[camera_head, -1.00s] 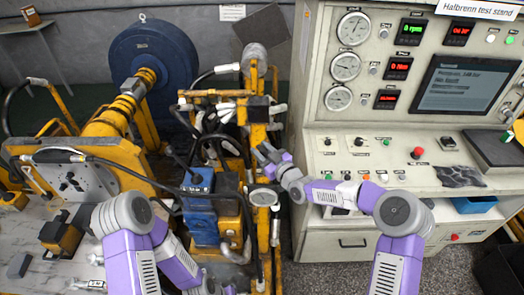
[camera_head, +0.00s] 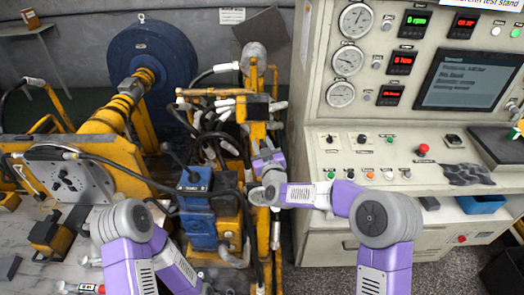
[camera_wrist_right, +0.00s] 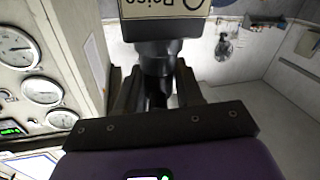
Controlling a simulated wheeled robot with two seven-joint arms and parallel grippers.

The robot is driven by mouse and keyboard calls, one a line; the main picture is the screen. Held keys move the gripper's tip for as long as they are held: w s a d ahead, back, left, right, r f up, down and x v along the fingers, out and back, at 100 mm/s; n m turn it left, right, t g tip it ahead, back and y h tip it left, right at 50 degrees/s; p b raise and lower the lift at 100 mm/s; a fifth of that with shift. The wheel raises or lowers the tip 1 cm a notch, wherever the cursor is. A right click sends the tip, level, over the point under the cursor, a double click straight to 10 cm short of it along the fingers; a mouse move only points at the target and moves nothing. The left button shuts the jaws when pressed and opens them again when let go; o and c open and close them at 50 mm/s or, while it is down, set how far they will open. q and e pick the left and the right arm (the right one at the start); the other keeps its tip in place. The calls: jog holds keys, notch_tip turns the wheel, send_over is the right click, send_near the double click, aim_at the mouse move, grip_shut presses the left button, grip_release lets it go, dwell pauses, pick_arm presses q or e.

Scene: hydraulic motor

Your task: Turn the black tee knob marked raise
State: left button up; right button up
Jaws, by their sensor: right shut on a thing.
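The black tee knob (camera_wrist_right: 158,65) shows in the right wrist view, below a dark block with a pale label reading "Raise" (camera_wrist_right: 185,7). My right gripper (camera_wrist_right: 159,90) is shut on the knob, with a dark finger on each side of its stem. In the head view, my right gripper (camera_head: 264,151) is at the yellow post, just under a black box (camera_head: 257,107). The knob itself cannot be made out there. My left arm is at the lower left, and its gripper is not visible.
A pale control console (camera_head: 330,225) with gauges, red displays and a screen stands on the right. Yellow frames, hoses and a blue block (camera_head: 197,222) crowd the middle. A large blue wheel (camera_head: 178,50) stands behind.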

jog(key=m+h, duration=0.2)
jog(key=h, duration=0.1)
jog(key=shift+r+t+h, duration=0.1)
jog(key=shift+t+h, duration=0.2)
jog(key=shift+h, duration=0.1)
jog(key=shift+d+m+h+p, duration=0.15)
jog(key=shift+m+h+p, duration=0.25)
jog(key=shift+m+h, duration=1)
jog(key=shift+h, duration=0.5)
jog(key=o, duration=1)
jog(key=s, duration=0.5)
jog(key=s+a, duration=0.1)
jog(key=s, duration=0.1)
jog(key=shift+s, duration=0.2)
